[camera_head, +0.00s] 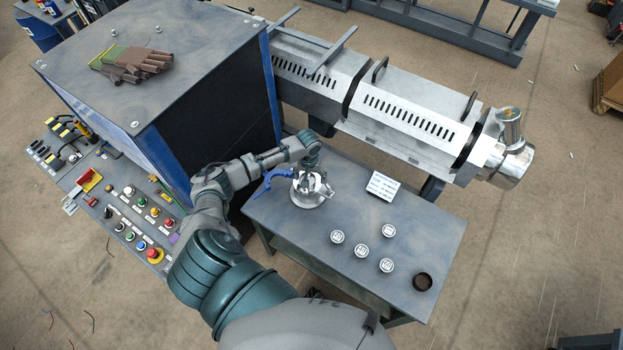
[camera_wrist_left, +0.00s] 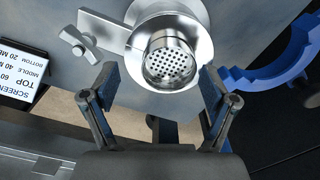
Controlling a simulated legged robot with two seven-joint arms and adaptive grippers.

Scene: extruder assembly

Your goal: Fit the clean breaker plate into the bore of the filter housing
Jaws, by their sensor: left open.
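The filter housing (camera_head: 307,200) stands on the table as a round silver body; it also shows at the top of the left wrist view (camera_wrist_left: 193,14). The clean breaker plate (camera_wrist_left: 172,65) shows in the left wrist view as a bright perforated disc inside a round metal rim at the housing's bore. I cannot tell how deep it sits. My left gripper (camera_wrist_left: 158,85) is open, with its two fingers apart on either side of the rim and no visible grip on it. In the head view the left gripper (camera_head: 315,180) is over the housing. My right gripper is not in view.
A blue curved part (camera_head: 275,179) is beside the housing. A printed screen card (camera_head: 382,185) stands right of it. Several pale round discs (camera_head: 362,251) and a dark round piece (camera_head: 422,282) lie toward the table's front right. The extruder barrel (camera_head: 400,115) runs behind the table (camera_head: 300,237).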

